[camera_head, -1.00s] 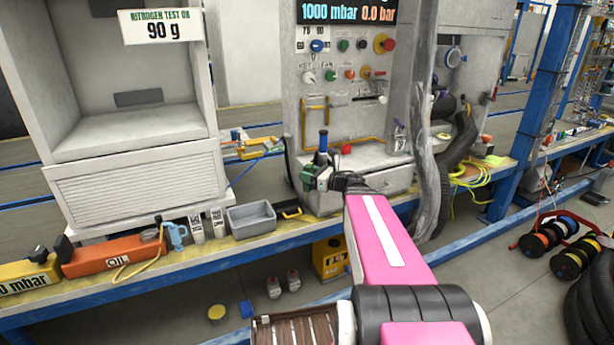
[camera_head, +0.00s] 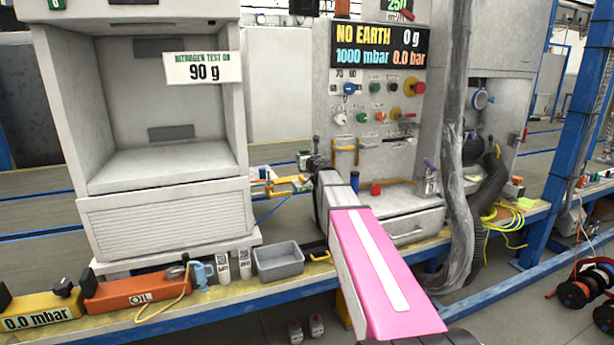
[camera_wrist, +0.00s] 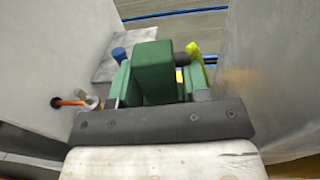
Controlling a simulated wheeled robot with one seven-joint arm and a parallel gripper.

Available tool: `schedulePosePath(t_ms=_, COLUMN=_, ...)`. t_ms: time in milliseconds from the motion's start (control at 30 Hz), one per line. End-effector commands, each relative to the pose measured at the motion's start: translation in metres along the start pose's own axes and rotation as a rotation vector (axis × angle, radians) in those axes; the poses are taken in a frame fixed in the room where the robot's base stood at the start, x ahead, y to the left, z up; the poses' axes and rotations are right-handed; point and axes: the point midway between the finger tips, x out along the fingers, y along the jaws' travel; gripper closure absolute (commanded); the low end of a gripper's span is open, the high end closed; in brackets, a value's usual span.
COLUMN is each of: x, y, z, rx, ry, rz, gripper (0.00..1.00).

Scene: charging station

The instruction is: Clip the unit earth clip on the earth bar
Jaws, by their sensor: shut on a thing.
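My gripper (camera_head: 317,160) is at the left edge of the control panel, level with its lower part. It is shut on a green piece, which I take to be the unit earth clip (camera_wrist: 152,72). In the wrist view the green block stands in the middle, with a blue tip to its left and a yellow part to its right. I cannot tell the clip's jaws apart from my fingers. A yellow-orange bar-like piece (camera_head: 280,188) lies below and left of my gripper, between cabinet and panel. I cannot tell whether it is the earth bar. The display (camera_head: 380,47) reads NO EARTH.
The white cabinet (camera_head: 165,218) is on the left. The grey control panel (camera_head: 345,95) with knobs is close on the right. A grey bin (camera_head: 278,261) stands on the bench front. In the wrist view pale walls flank the clip, with an orange-tipped fitting (camera_wrist: 70,102) at left.

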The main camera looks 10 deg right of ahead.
Motion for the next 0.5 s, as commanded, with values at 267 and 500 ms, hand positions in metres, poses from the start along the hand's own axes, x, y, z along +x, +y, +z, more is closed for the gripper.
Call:
schedulePosePath(t_ms=267, x=0.033, y=-0.006, z=0.031, rx=0.003, ry=-0.020, rz=-0.086, gripper=0.82)
schedulePosePath(t_ms=500, x=0.034, y=-0.007, z=0.035, rx=0.004, ry=-0.022, rz=-0.096, gripper=0.82)
